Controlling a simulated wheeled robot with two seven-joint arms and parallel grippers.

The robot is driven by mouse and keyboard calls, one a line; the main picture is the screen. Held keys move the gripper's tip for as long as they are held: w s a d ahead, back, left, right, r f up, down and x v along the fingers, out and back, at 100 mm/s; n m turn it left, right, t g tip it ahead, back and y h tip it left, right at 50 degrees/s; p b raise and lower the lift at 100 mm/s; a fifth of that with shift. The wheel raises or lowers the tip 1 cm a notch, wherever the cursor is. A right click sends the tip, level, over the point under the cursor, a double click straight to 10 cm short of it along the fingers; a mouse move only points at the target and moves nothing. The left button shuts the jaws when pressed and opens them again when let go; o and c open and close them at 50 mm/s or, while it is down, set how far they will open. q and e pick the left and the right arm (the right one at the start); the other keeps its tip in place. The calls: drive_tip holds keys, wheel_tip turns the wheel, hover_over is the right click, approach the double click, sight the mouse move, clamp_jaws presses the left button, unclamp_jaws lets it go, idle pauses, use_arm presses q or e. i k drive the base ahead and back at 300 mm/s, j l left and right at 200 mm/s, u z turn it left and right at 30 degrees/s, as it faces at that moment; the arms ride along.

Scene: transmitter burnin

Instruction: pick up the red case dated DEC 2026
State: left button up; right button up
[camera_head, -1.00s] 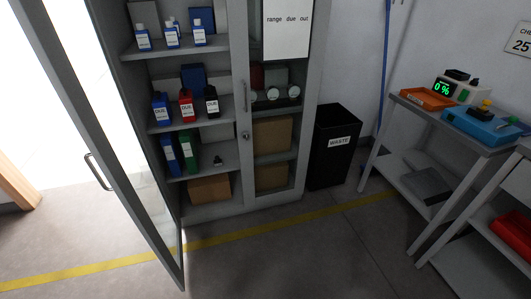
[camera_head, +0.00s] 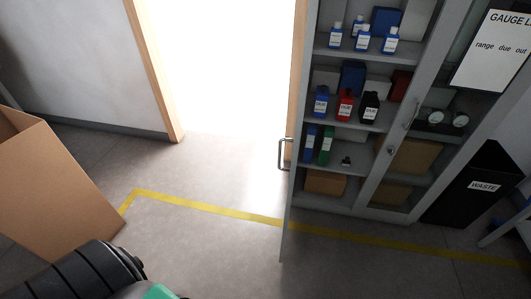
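A red case (camera_head: 345,106) with a white label stands on the middle shelf of the open grey cabinet. It is between a blue case (camera_head: 321,102) and a black case (camera_head: 369,108), which also carry white labels. The label print is too small to read a date. A darker red item (camera_head: 401,85) shows behind, to the right on the same shelf. Part of my own arm shows at the bottom left, away from the cabinet. Neither gripper is in view.
The cabinet's left door (camera_head: 287,190) stands open toward me. White-capped bottles (camera_head: 363,39) fill the shelf above. A black waste bin (camera_head: 481,187) stands right of the cabinet, and a cardboard box (camera_head: 55,190) at the left. The floor with yellow tape (camera_head: 205,207) between is clear.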

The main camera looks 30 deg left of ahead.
sight(346, 101)
drive_tip(key=j, duration=0.6)
drive_tip(key=k+j+u, duration=0.1)
drive_tip(key=j, duration=0.55)
drive_tip(key=i+l, duration=0.35)
drive_tip(key=i, duration=0.15)
drive_tip(key=i+l, duration=0.35)
drive_tip(key=i, duration=0.1)
